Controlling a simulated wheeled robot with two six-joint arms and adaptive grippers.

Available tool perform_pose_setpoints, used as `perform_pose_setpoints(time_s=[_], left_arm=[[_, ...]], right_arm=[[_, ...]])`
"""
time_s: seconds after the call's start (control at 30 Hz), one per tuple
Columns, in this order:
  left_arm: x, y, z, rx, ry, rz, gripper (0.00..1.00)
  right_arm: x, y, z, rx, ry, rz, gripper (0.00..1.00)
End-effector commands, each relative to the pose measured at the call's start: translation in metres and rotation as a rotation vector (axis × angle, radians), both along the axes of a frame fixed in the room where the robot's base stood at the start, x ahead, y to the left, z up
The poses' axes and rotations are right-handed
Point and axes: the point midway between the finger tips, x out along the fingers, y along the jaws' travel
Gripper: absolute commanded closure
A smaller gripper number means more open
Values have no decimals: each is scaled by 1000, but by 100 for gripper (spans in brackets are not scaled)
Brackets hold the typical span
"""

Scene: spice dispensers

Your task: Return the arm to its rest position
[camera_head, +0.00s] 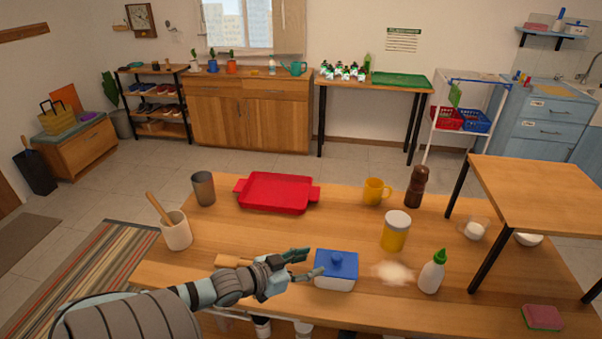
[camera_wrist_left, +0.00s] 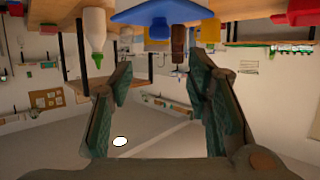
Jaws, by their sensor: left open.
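My left arm reaches in from the lower left over the wooden table (camera_head: 350,308). My left gripper (camera_head: 314,264) is open and empty, with its fingertips close to the left side of a white box with a blue lid (camera_head: 336,271). I cannot tell whether they touch it. In the left wrist view, which is upside down, the two fingers of the gripper (camera_wrist_left: 163,75) stand wide apart with nothing between them. The blue lid (camera_wrist_left: 165,14) shows at the top there, beside the white bottle (camera_wrist_left: 95,32). My right gripper is not in view.
Around the gripper stand a red tray (camera_head: 276,193), a beige crock (camera_head: 176,232), a yellow-bodied jar (camera_head: 395,234), a green-tipped bottle (camera_head: 433,272) and a white powder patch (camera_head: 392,272). A raised wooden shelf (camera_head: 540,192) stands at right. The table front near the arm is mostly clear.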

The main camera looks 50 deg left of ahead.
Motion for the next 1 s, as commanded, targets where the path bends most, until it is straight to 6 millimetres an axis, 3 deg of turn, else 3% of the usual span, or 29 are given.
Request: perform_pose_setpoints(time_s=[0.03, 0.13, 0.77, 0.87, 1.0], left_arm=[[-8, 1, 12, -2, 3, 3, 55], [-19, 2, 12, -3, 3, 1, 55], [-23, 3, 7, -2, 0, 2, 55], [-28, -10, -3, 4, 45, 4, 55], [-53, -57, -32, 47, 230, 9, 55]], right_arm=[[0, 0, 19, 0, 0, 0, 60], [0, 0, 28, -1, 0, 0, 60], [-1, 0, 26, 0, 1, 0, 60], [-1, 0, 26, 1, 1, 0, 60], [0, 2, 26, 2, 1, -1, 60]])
